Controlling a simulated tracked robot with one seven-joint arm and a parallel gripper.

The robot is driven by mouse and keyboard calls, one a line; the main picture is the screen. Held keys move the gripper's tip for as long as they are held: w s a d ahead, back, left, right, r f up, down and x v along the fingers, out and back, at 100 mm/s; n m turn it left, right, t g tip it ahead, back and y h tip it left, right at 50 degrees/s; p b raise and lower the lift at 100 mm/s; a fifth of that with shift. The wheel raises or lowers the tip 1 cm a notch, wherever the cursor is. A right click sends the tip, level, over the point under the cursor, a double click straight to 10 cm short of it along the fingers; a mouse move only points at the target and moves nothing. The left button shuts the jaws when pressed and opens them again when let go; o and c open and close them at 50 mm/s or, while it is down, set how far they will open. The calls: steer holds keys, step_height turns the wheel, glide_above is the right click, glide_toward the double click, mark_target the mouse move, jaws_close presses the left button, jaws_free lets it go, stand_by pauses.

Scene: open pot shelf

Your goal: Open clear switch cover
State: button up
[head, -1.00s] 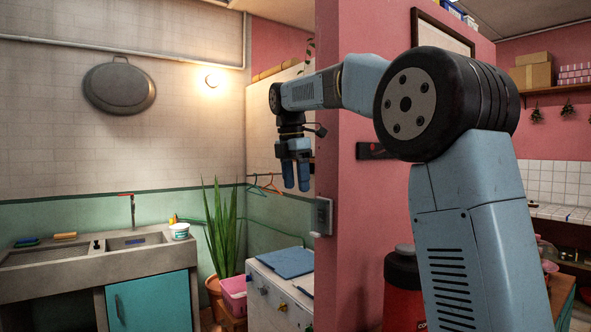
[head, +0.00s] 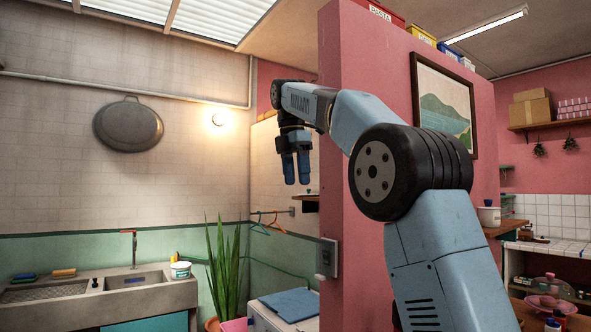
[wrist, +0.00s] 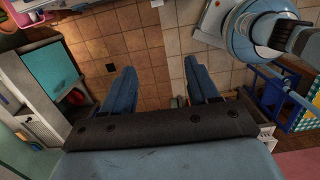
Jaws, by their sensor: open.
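A small grey switch box (head: 328,257) is fixed to the narrow end of the pink wall, low in the middle of the head view. Its cover is too small to make out, so I cannot tell whether it is open or shut. My gripper (head: 296,182) points down, above and a little left of the box in the picture, and is apart from it. In the wrist view my gripper (wrist: 160,85) has its two blue fingers spread wide with nothing between them, above the tiled floor. The switch box cannot be made out in the wrist view.
The pink wall (head: 368,215) stands close beside my arm. Below the gripper are hangers (head: 268,222) on a rail and a white cabinet with a blue board (head: 291,304). A plant (head: 224,265) and a sink (head: 75,297) stand at left.

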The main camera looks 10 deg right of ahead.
steer(key=shift+s+a+r, duration=0.1)
steer(key=shift+a+r, duration=0.05)
steer(key=shift+r, duration=0.5)
